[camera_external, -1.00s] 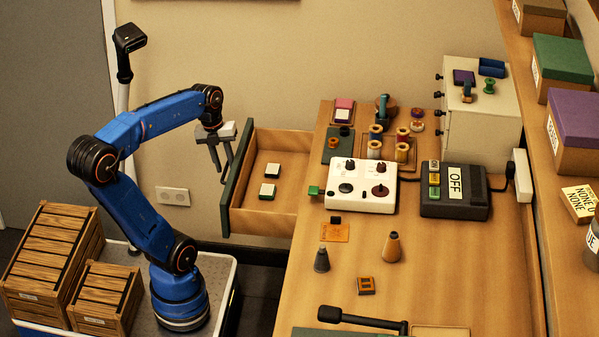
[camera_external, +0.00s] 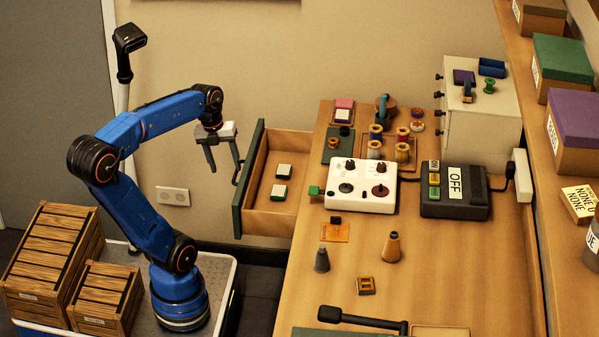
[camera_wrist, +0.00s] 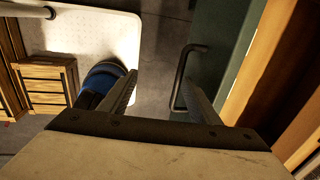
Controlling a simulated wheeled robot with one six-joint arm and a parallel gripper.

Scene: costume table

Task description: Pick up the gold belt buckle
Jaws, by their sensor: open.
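The gold belt buckle (camera_external: 366,286) appears to be the small orange-gold piece with slots lying flat on the front part of the table (camera_external: 440,270). It is not in the wrist view. My gripper (camera_external: 225,166) is open and empty, pointing down at the left, outside the green front of the open drawer and far from the buckle. In the wrist view its two fingers (camera_wrist: 160,88) are spread, and the right finger is close beside the dark drawer handle (camera_wrist: 181,75). I cannot tell whether they touch.
The drawer (camera_external: 262,218) stands partly open with two small blocks inside.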

